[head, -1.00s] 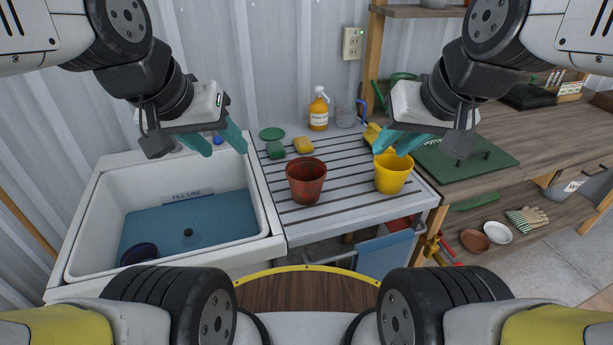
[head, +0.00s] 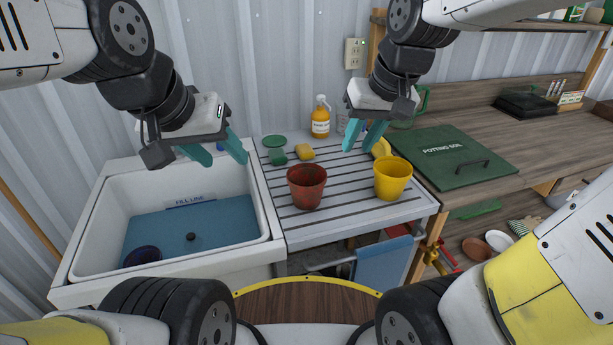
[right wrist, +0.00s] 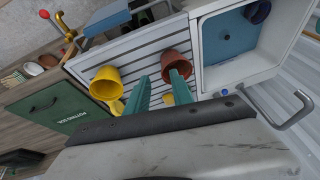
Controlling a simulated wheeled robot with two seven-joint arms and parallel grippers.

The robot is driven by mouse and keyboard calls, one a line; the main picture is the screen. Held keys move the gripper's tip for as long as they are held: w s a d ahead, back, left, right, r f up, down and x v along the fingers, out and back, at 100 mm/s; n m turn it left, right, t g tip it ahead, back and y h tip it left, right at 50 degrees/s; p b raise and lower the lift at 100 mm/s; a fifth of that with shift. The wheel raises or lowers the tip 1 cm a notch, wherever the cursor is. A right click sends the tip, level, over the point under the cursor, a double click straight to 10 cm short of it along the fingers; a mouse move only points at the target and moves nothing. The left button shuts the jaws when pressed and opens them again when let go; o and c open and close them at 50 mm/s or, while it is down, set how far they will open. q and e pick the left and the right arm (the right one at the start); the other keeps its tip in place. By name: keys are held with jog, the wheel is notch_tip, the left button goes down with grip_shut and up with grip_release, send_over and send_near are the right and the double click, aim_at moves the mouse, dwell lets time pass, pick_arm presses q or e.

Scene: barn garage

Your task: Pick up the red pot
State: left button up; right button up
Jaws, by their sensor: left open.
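The red pot (head: 306,187) stands upright on the slatted drainboard, beside the sink. It also shows in the right wrist view (right wrist: 176,64), just beyond the fingertips. My right gripper (head: 364,137) is open and empty, above the back of the drainboard, behind and to the right of the red pot. Its teal fingers (right wrist: 159,88) are apart in the right wrist view. My left gripper (head: 223,156) is open and empty over the back right part of the sink, to the left of the red pot.
A yellow pot (head: 392,179) stands right of the red pot. A spray bottle (head: 320,118), a sponge (head: 305,152) and a green scrubber (head: 277,155) are at the back. The sink (head: 262,215) holds blue water. A green potting soil lid (head: 450,160) lies on the right bench.

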jog(key=w+a+f+n+g+h, duration=0.1)
jog(key=w+a+f+n+g, duration=0.1)
jog(key=w+a+f, duration=0.45)
jog(key=n+g+h, duration=0.1)
jog(key=n+h, duration=0.1)
jog(key=h, duration=0.1)
send_near(295, 204)
jog(key=f, duration=0.4)
jog(key=w+d+f, duration=0.1)
jog(key=f, duration=0.2)
jog(key=shift+d+f, duration=0.15)
grip_shut()
